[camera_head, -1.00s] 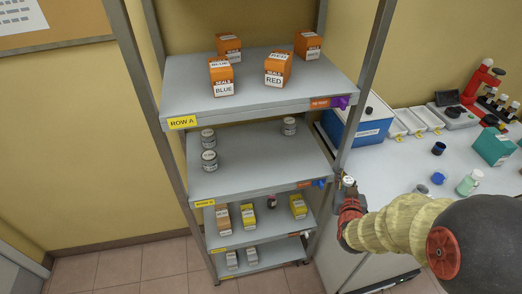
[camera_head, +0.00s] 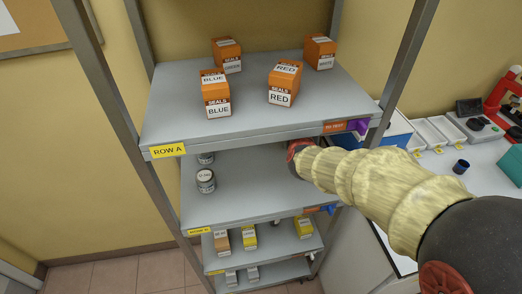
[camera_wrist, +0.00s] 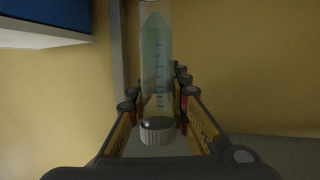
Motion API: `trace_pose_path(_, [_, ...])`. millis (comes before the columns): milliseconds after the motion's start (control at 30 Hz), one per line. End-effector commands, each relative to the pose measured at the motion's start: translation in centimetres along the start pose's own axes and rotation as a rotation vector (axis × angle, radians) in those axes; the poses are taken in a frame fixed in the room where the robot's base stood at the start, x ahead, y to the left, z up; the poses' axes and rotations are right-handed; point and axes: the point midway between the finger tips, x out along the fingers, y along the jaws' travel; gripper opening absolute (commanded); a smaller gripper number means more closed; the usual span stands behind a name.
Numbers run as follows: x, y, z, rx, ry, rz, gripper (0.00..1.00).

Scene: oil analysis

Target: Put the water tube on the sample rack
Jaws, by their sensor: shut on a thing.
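The water tube (camera_wrist: 157,70) is in the wrist view. It is a clear, graduated tube with a pointed end, pale liquid and a ribbed whitish cap. The cap is toward the bottom of that picture and the pointed end toward the top. My gripper (camera_wrist: 162,98) is shut on the tube, with a finger on each side. In the head view my arm reaches to the right side of the middle shelf, where the shelf and arm hide the fingers and tube. I cannot make out a sample rack in either current view.
The shelf unit's top board (camera_head: 240,107) holds several orange seal boxes. A jar (camera_head: 205,181) stands at the left of the middle shelf (camera_head: 240,200). A metal post (camera_head: 398,60) rises close behind my arm. A white bench (camera_head: 450,185) is at right.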

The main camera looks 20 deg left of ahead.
Motion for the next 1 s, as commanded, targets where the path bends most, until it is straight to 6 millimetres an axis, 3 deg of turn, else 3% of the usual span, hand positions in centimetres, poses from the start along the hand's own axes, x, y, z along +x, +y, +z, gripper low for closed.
trace_pose_path(367, [6.4, -6.3, 2.2, 0.0, -0.001, -0.002, 0.0])
trace_pose_path(500, [8.4, -7.7, 4.3, -0.001, -0.002, 0.0, 0.0])
trace_pose_path(867, [10.6, -9.4, 6.1, 0.001, -0.001, 0.001, 0.0])
trace_pose_path(1000, [11.4, -9.8, 7.8, 0.0, -0.002, 0.002, 0.0])
